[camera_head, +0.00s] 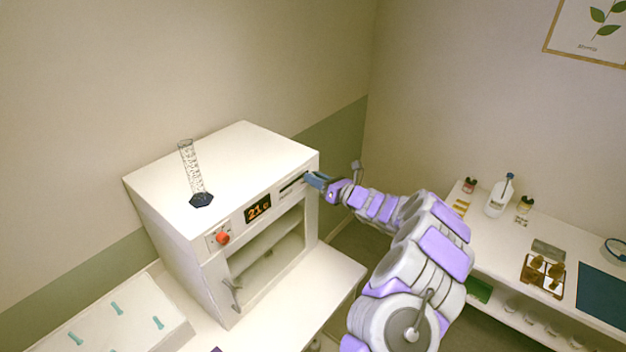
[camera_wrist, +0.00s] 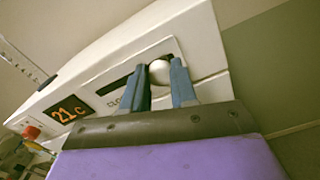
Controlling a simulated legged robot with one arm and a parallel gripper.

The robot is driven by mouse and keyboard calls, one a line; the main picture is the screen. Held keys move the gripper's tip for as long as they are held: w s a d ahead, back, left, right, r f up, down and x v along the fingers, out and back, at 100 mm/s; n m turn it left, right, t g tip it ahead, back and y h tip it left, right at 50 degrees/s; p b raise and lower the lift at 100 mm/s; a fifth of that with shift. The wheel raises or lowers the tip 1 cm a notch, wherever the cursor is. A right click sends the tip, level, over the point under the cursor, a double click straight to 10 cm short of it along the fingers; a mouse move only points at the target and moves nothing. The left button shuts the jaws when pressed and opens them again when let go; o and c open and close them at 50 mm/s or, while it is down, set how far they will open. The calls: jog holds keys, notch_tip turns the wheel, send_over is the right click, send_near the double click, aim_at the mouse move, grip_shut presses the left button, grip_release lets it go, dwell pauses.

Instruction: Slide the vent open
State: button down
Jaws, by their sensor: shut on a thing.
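The white cabinet (camera_head: 200,262) stands on a white table, with a vent slot (camera_head: 291,184) at the upper right of its front. In the wrist view the dark vent slot (camera_wrist: 121,92) has a round white knob (camera_wrist: 160,71) at its right end, with part of a label below it. My gripper (camera_head: 312,178) is at the right end of the slot. In the wrist view my gripper's blue fingers (camera_wrist: 160,85) stand on either side of the knob and are shut on it. The fingers partly hide the slot and the label.
A glass cylinder (camera_head: 196,170) stands on the cabinet top. A red knob (camera_head: 222,238), a 21 C display (camera_head: 257,208) and a door handle (camera_head: 233,292) are on the cabinet front. A shelf table (camera_head: 510,250) with bottles is at the right.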

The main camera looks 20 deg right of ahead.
jog(key=shift+d, duration=0.1)
jog(key=c, duration=1.4)
grip_release()
jog(key=o, duration=0.5)
jog(key=shift+w+d, duration=0.2)
jog(key=shift+d, duration=0.05)
jog(key=shift+o, duration=0.2)
jog(key=b+v, duration=0.1)
jog(key=v, duration=1.6)
jog(key=shift+s+d, duration=0.15)
jog(key=shift+d, duration=0.05)
